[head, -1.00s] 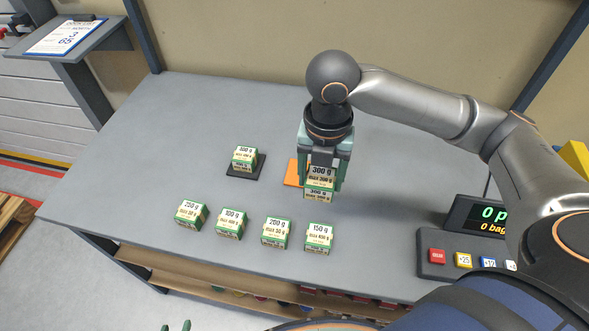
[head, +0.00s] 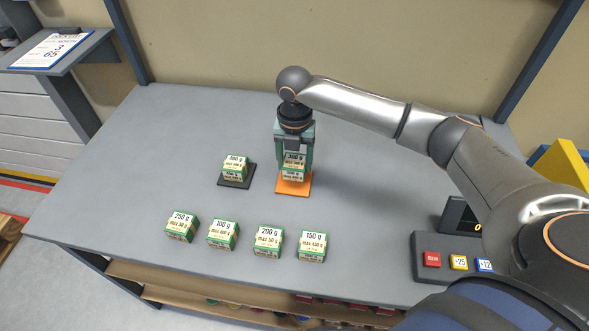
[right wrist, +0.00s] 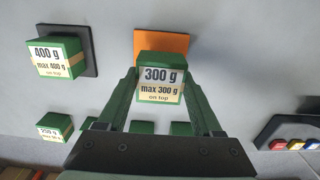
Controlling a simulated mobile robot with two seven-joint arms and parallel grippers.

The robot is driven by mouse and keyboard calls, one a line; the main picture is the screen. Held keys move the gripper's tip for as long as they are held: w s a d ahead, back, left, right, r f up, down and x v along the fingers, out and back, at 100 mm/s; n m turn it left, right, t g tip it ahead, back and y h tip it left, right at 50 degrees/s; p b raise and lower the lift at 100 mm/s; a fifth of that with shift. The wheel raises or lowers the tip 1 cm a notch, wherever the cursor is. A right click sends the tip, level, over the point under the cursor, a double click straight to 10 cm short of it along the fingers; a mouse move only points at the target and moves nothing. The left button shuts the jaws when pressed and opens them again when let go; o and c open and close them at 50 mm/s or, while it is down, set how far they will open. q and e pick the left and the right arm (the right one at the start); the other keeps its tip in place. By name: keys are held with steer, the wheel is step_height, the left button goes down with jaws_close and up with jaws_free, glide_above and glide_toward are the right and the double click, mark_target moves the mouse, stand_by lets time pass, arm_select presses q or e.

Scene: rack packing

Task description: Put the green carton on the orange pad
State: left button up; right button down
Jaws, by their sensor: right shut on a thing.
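My right gripper (head: 293,165) is shut on a green carton (right wrist: 160,82) labelled 300 g, max 300 g on top. It holds the carton upright over the orange pad (head: 293,189). The pad also shows behind the carton in the right wrist view (right wrist: 162,43). The fingers lie along both sides of the carton. I cannot tell whether the carton's underside touches the pad. My left gripper is out of view.
A 400 g carton (head: 235,168) stands on a black pad (head: 237,183) to the left. A front row holds cartons of 250 g (head: 181,227), 100 g (head: 223,235), 200 g (head: 268,242) and 150 g (head: 312,246). A button panel (head: 455,262) is at right. The table's back left is clear.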

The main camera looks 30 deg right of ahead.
mark_target(294, 171)
steer(key=shift+w+f, duration=0.15)
steer(key=shift+f, duration=1.5)
steer(key=shift+f, duration=0.1)
steer(key=shift+c, duration=0.2)
jaws_free()
step_height(294, 171, up, 12)
steer(key=shift+r, duration=0.1)
